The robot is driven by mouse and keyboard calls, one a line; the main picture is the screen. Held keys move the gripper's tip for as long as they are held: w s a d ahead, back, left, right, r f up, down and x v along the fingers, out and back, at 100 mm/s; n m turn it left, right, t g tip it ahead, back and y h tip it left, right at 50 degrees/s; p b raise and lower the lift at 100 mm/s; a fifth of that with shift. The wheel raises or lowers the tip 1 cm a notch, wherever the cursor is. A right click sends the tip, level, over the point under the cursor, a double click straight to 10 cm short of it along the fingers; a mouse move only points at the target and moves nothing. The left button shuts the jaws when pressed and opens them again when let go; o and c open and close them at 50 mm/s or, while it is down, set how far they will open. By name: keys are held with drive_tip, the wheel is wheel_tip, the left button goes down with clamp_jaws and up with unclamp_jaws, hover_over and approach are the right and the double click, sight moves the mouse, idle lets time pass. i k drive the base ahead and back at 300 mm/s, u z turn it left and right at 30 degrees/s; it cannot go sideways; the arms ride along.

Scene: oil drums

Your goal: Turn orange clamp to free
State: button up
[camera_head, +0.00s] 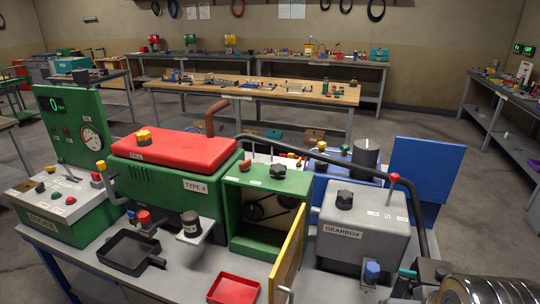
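I cannot surely pick out an orange clamp at this size. A yellow-orange knob (143,136) stands on the red lid (180,149) of the green box marked TYPE 4 (170,190). Small red and yellow parts (291,156) sit behind the open green housing (268,184), too small to make out. A red-tipped lever (393,179) stands on the grey box marked GEARBOX (355,228). My gripper cannot be made out in this view.
A yellow door (288,256) hangs open in front of the green housing. A black tray (129,252) and a red tray (234,290) lie on the bench. A dark pipe (418,215) bends down at the right. A shiny cylinder (490,290) fills the lower right corner.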

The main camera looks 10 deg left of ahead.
sight(244, 166)
drive_tip(key=z, duration=0.85)
drive_tip(key=k, duration=1)
drive_tip(key=u, duration=1.35)
drive_tip(key=i, duration=0.85)
drive_tip(key=z, duration=0.05)
